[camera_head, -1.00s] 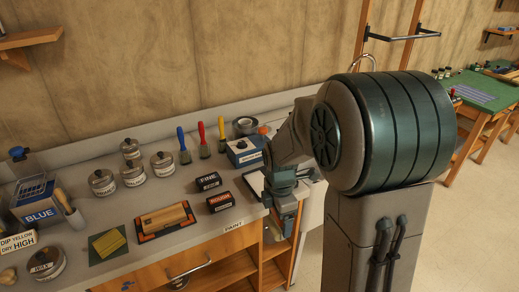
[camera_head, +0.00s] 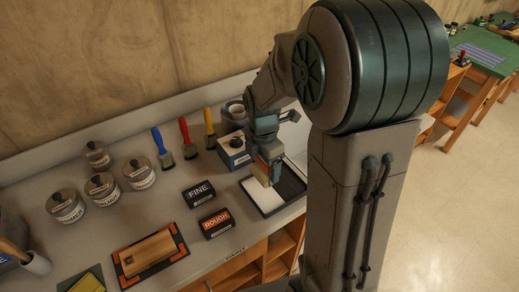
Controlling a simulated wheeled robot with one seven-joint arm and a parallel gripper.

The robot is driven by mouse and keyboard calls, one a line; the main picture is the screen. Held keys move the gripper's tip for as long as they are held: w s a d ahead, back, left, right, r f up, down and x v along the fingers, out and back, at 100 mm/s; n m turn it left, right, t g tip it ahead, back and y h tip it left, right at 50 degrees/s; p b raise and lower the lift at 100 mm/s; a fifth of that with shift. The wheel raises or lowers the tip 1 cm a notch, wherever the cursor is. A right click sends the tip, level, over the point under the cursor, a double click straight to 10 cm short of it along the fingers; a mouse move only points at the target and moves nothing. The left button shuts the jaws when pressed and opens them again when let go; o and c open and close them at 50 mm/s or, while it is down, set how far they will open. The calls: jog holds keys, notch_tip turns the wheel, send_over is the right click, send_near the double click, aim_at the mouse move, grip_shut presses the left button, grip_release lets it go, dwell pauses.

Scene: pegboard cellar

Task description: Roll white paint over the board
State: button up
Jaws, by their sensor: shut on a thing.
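The wooden board (camera_head: 148,254) lies flat on a black mat with orange corners (camera_head: 182,244), at the lower left of the bench. It looks bare brown. A black-rimmed tray (camera_head: 291,183) with a white area inside stands to the right, near the bench's front edge. My gripper (camera_head: 267,172) points down over this tray, shut on what seems to be the roller. Only a small cream-yellow part (camera_head: 259,179) of it shows at the white area. The rest is hidden by my gripper, and I cannot tell whether it touches the white.
FINE (camera_head: 199,194) and ROUGH (camera_head: 215,222) blocks lie between board and tray. A blue-and-white box (camera_head: 235,151) stands behind the tray. Blue (camera_head: 162,147), red (camera_head: 188,138) and yellow (camera_head: 209,128) handled brushes and several lidded tins (camera_head: 102,189) stand farther back and left.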

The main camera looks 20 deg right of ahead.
aim_at(264, 180)
jog(key=shift+s+f+b, duration=0.2)
jog(key=shift+f+b, duration=0.4)
jog(key=shift+f, duration=0.15)
jog(key=shift+f+b, duration=1.6)
jog(key=shift+f, duration=0.6)
jog(key=shift+f+b, duration=0.5)
jog(key=shift+f, duration=0.05)
jog(key=shift+r+p, duration=2.75)
jog(key=shift+r, duration=0.8)
